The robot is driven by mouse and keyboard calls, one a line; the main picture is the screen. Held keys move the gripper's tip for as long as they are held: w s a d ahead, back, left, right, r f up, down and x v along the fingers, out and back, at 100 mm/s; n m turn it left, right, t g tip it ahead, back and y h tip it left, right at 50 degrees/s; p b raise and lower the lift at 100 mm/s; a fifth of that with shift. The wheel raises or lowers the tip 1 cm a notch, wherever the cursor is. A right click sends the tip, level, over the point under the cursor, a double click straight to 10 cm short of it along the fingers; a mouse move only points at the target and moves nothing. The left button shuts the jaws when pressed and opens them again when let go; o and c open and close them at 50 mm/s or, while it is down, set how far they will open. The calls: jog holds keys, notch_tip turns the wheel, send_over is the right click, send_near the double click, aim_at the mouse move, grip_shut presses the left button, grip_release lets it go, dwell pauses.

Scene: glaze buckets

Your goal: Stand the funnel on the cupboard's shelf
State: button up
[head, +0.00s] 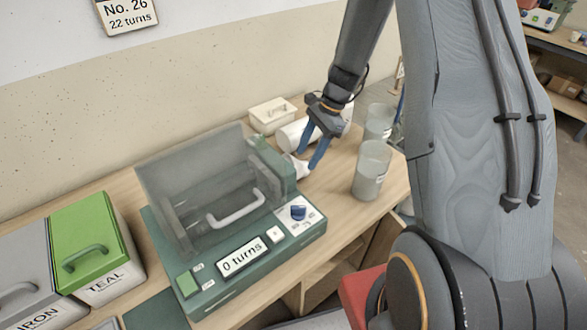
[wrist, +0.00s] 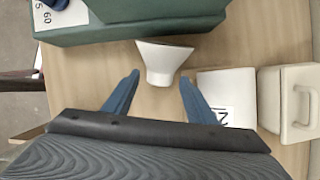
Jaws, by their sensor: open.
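The white funnel (wrist: 163,60) is on the wooden bench beside the green machine, its wide end toward the machine and its narrow end toward me in the wrist view. In the head view the funnel (head: 301,169) shows only partly by my fingers. My gripper (head: 310,157) is open, with blue fingers pointing down at the bench. In the wrist view my gripper (wrist: 159,78) has one fingertip on each side of the funnel's narrow end, with gaps on both sides. An open space (head: 318,284) shows under the bench front; I cannot tell whether it is the cupboard.
The green machine (head: 310,236) with a clear hood stands left of my gripper. A white cylinder (wrist: 228,92) and a cream lidded box (wrist: 291,108) are close on the right in the wrist view. Glass jars (head: 370,172) stand right of my gripper. A green TEAL bin (head: 85,240) is far left.

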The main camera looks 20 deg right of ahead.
aim_at(303, 163)
jog(key=shift+p+x, duration=1.15)
jog(key=shift+x, duration=1.35)
jog(key=c, duration=0.9)
jog(key=shift+w+r, duration=0.1)
jog(key=shift+c, duration=0.2)
